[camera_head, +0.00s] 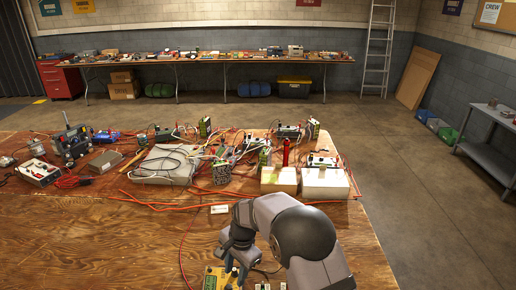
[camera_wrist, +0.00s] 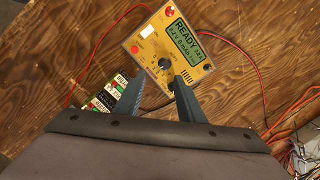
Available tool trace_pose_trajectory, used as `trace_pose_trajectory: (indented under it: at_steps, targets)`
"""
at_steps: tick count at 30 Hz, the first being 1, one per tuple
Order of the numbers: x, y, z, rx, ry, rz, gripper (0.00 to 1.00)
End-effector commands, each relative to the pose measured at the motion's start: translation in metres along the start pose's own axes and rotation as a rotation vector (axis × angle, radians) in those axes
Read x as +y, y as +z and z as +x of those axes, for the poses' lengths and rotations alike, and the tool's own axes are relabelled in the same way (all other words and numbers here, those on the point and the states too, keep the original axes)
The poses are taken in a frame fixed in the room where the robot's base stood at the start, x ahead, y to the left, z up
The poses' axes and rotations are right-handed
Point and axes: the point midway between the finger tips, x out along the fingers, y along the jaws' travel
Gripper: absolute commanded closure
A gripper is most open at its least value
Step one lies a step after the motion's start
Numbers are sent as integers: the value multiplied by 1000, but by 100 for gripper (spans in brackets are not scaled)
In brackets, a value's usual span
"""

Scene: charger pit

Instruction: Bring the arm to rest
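My gripper (camera_wrist: 158,78) is open in the wrist view, with its two fingers apart and nothing held between them. The fingertips lie over the lower edge of a yellow charger (camera_wrist: 150,30) whose green display (camera_wrist: 188,38) reads READY. A dark knob on the charger shows between the fingertips. Whether the fingers touch the charger I cannot tell. In the head view the arm bends down over the near edge of the picture, and the charger (camera_head: 214,278) shows partly beside my gripper. Small green, white and black battery packs (camera_wrist: 110,94) lie left of the fingers in the wrist view.
Red wires (camera_wrist: 103,40) run across the wooden table (camera_head: 90,235). Two pale blocks (camera_head: 325,184) stand behind the arm. Electronics and tangled wires, with a grey panel (camera_head: 167,165), crowd the back of the table. The front left is clear.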

Motion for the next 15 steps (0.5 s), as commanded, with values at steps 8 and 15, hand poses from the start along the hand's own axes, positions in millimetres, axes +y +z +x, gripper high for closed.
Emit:
trace_pose_trajectory:
  at_steps: [8,15]
  targets:
    - [109,25,36,-101,196,-650,65]
    - [222,46,-3,-206,278,-1023,65]
